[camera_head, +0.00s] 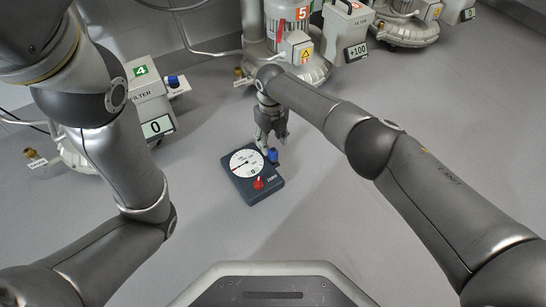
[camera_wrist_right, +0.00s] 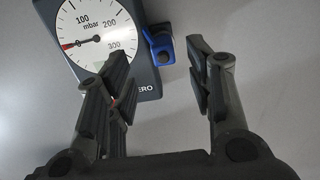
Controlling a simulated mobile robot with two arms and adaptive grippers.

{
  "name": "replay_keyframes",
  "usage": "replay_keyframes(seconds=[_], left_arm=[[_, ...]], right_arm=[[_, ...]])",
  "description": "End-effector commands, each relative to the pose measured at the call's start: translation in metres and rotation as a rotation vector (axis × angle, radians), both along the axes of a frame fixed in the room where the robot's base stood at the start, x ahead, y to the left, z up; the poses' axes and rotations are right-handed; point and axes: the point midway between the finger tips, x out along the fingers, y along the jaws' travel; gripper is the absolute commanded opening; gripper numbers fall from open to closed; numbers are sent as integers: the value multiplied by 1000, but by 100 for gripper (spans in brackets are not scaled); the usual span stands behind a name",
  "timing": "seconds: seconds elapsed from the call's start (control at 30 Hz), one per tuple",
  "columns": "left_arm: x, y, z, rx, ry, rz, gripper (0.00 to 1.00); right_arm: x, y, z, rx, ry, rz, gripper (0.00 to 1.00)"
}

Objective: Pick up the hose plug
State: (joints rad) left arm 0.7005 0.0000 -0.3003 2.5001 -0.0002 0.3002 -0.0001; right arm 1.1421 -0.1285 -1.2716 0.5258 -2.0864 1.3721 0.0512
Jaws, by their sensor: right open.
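A small blue plug with a dark end (camera_head: 273,156), likely the hose plug, is at the upper right edge of the gauge box (camera_head: 268,186). In the right wrist view the plug (camera_wrist_right: 160,46) lies against the gauge's side; I cannot tell whether it is attached. My right gripper (camera_head: 272,142) is above and just behind it. In the wrist view its open fingers (camera_wrist_right: 160,65) are spread wide, with the plug beyond the gap between their tips and nothing held. The left finger overlaps the gauge (camera_wrist_right: 98,35). My left arm shows, but its gripper does not.
Blower 4 (camera_head: 148,98) stands at left, with another blue fitting (camera_head: 173,80) on its side. Blower 5 (camera_head: 297,45) stands behind my right gripper, and another blower (camera_head: 408,28) stands at back right. The grey floor around the gauge is clear.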

Motion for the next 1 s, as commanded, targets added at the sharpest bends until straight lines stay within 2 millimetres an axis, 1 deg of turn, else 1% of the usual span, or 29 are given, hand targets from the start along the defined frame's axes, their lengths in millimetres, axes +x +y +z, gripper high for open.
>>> replay_keyframes(seconds=[0.03,0.3,0.4,0.7,0.77,1.0], left_arm=[[0,0,-7,0,-1,0,40],[-1,0,-39,0,-2,0,40],[0,0,-46,0,-2,0,40],[0,0,-46,1,0,-1,40],[0,0,-46,1,0,-1,40],[0,0,-46,0,0,0,40]], right_arm=[[0,-1,-8,0,1,-1,48],[0,-4,-39,1,3,-1,48],[0,-4,-47,0,1,-2,48],[0,-4,-47,-1,1,-1,48],[0,-4,-47,-1,1,-1,42],[0,-4,-47,-1,1,-1,11]])
